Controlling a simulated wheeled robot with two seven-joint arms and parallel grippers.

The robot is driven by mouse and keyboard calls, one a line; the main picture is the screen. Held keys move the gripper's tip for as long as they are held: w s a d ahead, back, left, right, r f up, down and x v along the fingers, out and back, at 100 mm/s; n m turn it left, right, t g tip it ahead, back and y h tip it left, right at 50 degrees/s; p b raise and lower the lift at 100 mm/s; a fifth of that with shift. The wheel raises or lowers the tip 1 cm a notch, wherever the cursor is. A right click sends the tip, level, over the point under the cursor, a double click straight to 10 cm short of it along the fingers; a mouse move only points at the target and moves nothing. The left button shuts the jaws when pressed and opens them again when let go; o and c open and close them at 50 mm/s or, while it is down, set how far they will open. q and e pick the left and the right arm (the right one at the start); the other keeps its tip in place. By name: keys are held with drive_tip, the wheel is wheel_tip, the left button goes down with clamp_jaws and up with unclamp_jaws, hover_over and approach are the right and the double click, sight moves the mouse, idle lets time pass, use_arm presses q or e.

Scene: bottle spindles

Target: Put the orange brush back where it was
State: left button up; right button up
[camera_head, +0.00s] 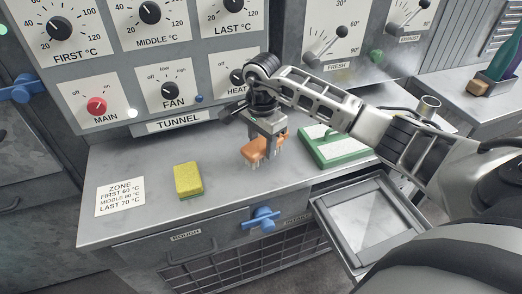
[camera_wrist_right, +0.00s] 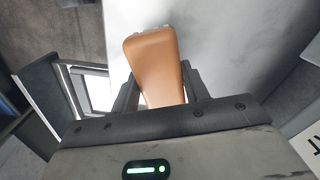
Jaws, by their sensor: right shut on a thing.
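The orange brush (camera_head: 254,149) has pale bristles pointing down. My right gripper (camera_head: 266,147) is shut on it over the metal counter, between the yellow sponge and the green-edged tray. In the right wrist view the brush's smooth orange back (camera_wrist_right: 155,62) sits between the two fingers of my right gripper (camera_wrist_right: 160,95). I cannot tell whether the bristles touch the counter. My left gripper is not in view.
A yellow sponge (camera_head: 188,180) and a printed zone card (camera_head: 120,197) lie on the counter (camera_head: 150,158) to the left. A green tray (camera_head: 335,157) is just right of the brush. The control panel (camera_head: 130,70) rises behind. An open drawer (camera_head: 370,225) juts out at front right.

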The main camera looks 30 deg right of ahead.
drive_tip(key=shift+w+f+p, duration=0.15)
drive_tip(key=shift+f+p, duration=0.15)
drive_tip(key=shift+f, duration=1.5)
drive_tip(key=o, duration=1)
drive_tip(key=shift+o, duration=0.2)
drive_tip(key=shift+r, duration=0.1)
